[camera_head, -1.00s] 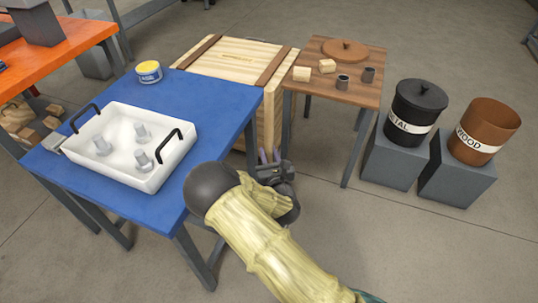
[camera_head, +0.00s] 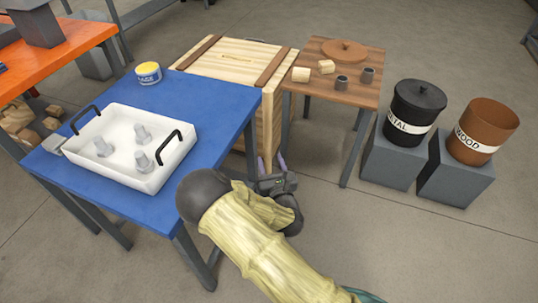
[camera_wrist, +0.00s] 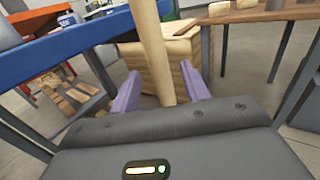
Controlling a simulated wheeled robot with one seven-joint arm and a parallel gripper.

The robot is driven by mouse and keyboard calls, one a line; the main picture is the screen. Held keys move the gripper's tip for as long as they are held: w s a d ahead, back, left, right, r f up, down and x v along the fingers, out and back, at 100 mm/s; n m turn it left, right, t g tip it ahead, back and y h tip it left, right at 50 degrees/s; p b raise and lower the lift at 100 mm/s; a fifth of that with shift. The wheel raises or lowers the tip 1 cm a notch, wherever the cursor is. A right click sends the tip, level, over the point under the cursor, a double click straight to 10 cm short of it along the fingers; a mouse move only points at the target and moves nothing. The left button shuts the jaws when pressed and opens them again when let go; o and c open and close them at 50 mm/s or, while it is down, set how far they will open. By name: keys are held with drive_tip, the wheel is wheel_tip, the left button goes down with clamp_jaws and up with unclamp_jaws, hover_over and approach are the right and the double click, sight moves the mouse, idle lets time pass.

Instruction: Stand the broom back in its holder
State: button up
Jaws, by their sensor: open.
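A pale wooden pole, which looks like the broom's handle (camera_wrist: 151,42), runs down from the top of the wrist view between my two purple fingers. My gripper (camera_wrist: 160,74) is open, with a finger on each side of the pole and gaps to it. I cannot tell how deep the pole lies between the fingers. The broom's head is hidden. In the head view my gripper (camera_head: 274,162) is low, between the blue table and the small wooden table, in front of the crate. I cannot make out the broom's holder in either view.
A wooden crate (camera_head: 220,62) stands behind my gripper. A small brown table (camera_head: 350,90), a metal bin (camera_head: 405,125) and a wood bin (camera_head: 478,140) stand right. Floor at lower right is clear.

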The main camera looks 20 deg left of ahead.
drive_tip(key=v, duration=0.8)
drive_tip(key=shift+s+p, duration=0.15)
drive_tip(key=shift+p, duration=0.25)
drive_tip(key=shift+d, duration=0.15)
drive_tip(key=w+d+m+g+h, duration=0.25)
drive_tip(key=d+m+h, duration=0.35)
drive_tip(key=m, duration=0.5)
drive_tip(key=w+d+m+g+h, duration=0.2)
drive_tip(key=d+m+g+h, duration=0.1)
drive_tip(key=d+m, duration=0.75)
drive_tip(key=s+d+r+m+g, duration=0.7)
drive_tip(key=s+d+r+m, duration=0.4)
drive_tip(key=m, duration=0.9)
drive_tip(key=s+r, duration=0.2)
drive_tip(key=s, duration=0.1)
drive_tip(key=shift+g, duration=0.35)
